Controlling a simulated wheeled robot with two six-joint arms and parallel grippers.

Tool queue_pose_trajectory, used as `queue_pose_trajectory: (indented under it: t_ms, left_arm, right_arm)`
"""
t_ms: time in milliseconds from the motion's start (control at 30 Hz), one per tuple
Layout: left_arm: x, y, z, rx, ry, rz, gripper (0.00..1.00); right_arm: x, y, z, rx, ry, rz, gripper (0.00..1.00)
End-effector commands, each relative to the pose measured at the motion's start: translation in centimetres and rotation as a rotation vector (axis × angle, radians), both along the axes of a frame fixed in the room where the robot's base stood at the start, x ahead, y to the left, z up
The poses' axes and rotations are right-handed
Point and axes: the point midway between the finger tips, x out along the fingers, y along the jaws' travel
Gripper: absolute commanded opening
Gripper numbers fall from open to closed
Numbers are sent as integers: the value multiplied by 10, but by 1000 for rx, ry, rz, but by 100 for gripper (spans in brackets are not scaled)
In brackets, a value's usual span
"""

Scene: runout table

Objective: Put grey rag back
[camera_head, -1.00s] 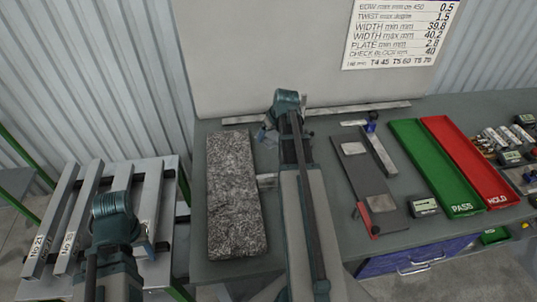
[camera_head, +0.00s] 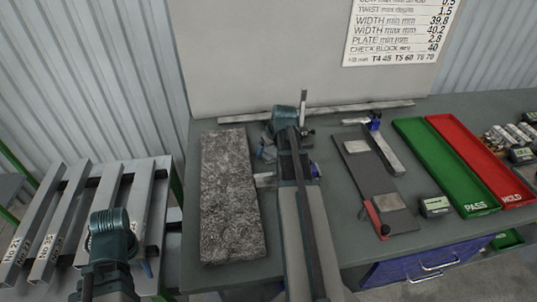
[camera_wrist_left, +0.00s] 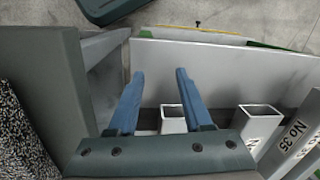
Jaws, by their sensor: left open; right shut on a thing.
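I cannot make out the grey rag with certainty. My right gripper (camera_head: 268,148) is over the bench just right of the speckled grey slab, mostly hidden by its own wrist. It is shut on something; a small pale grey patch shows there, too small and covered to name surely. My left gripper (camera_head: 146,266) is low at the left, beside the rack of steel tubes (camera_head: 95,205). In the left wrist view its two blue fingers (camera_wrist_left: 158,88) are apart with nothing between them, above tube ends (camera_wrist_left: 173,119).
The speckled slab (camera_head: 230,195) lies on the grey bench. To the right are a dark plate (camera_head: 372,175) with a steel bar, a small gauge box (camera_head: 435,206), a green PASS tray (camera_head: 440,165) and a red HOLD tray (camera_head: 480,160). A board stands behind.

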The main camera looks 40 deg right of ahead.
Motion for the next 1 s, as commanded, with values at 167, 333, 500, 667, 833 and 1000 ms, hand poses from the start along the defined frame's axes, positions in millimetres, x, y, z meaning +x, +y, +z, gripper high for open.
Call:
queue_pose_trajectory:
  t_ms: [167,333,500,667,833,1000]
  left_arm:
    - [0,0,2,0,0,0,50]
    - [0,0,-4,0,0,0,50]
    - [0,0,-2,0,0,0,50]
    - [0,0,-1,0,0,0,50]
    - [0,0,4,0,0,0,50]
    - [0,0,19,0,0,0,50]
  right_arm:
    - [0,0,2,0,0,0,42]
    - [0,0,-4,0,0,0,42]
    - [0,0,-2,0,0,0,100]
    - [0,0,-1,0,0,0,100]
    - [0,0,4,0,0,0,100]
    - [-6,1,19,0,0,0,100]
